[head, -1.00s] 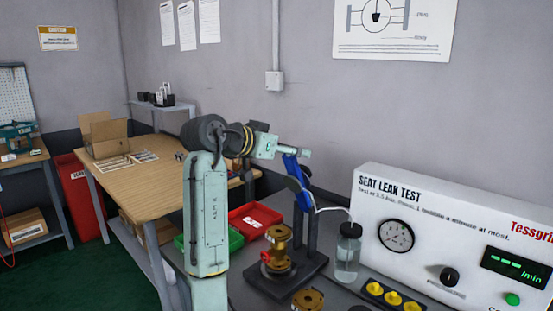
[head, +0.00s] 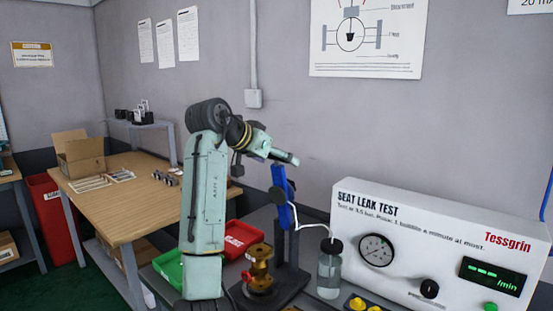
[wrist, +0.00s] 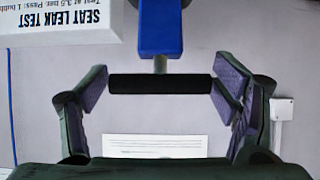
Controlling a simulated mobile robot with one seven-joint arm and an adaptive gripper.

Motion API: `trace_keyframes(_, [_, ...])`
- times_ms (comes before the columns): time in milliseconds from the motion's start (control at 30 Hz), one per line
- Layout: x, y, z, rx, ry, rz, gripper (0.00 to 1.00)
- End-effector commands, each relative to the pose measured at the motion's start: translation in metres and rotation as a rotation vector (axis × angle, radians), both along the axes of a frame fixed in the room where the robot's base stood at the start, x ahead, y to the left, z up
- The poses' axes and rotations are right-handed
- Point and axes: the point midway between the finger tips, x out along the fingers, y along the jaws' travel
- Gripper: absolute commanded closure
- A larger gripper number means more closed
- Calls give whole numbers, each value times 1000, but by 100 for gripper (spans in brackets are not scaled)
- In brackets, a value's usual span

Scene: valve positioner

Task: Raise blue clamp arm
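The blue clamp arm (head: 284,199) stands steeply tilted beside the dark test stand (head: 291,272) in the head view. Its blue end also shows at the top middle of the wrist view (wrist: 160,28). A short metal stem joins it to a black crossbar handle (wrist: 160,84). My gripper (wrist: 165,88) is open, with one finger on each side of the handle. The handle's ends lie close to the finger pads; I cannot tell if they touch. A brass valve body (head: 259,262) sits on the stand below.
The white leak tester (head: 400,240) and a clear bottle (head: 330,265) with a tube stand to the right. Green (head: 168,264) and red (head: 241,236) bins are to the left. A wooden table (head: 130,205) is behind. Wall space above the clamp looks clear.

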Motion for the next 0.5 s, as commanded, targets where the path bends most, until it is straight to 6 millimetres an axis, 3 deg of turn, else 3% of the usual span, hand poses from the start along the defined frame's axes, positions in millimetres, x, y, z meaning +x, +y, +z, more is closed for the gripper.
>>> trace_keyframes(267, [0, 1, 1, -2, -1, 2, 1])
trace_keyframes(500, [0, 0, 0, -3, 1, 1, 0])
